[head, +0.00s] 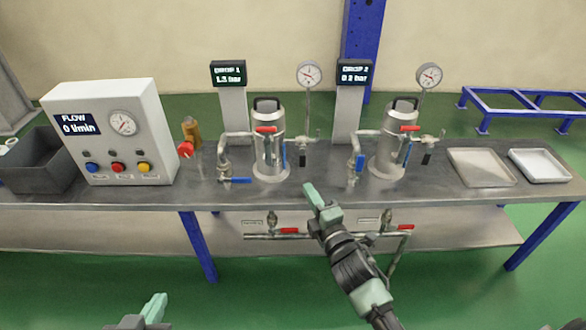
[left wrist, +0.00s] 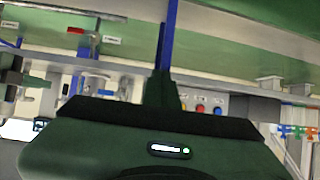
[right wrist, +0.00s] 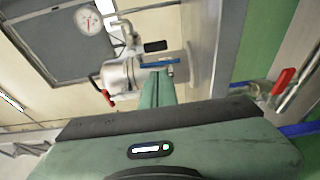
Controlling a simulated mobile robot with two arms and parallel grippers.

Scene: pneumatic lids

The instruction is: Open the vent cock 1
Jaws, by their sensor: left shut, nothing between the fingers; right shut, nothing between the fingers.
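A black handle also shows in the right wrist view (right wrist: 155,46), near a vessel (right wrist: 120,75). My right gripper (head: 313,193) is shut and empty at the bench's front edge, in front of and apart from that cock. My left gripper (head: 154,307) is shut and empty, low at left.
Blue-handled valves (head: 235,180) sit on the bench by the vessels. Red-handled valves (head: 289,230) are on a pipe below the bench front. A control box (head: 120,100) and dark bin (head: 45,165) stand left. Two trays (head: 482,182) lie at right.

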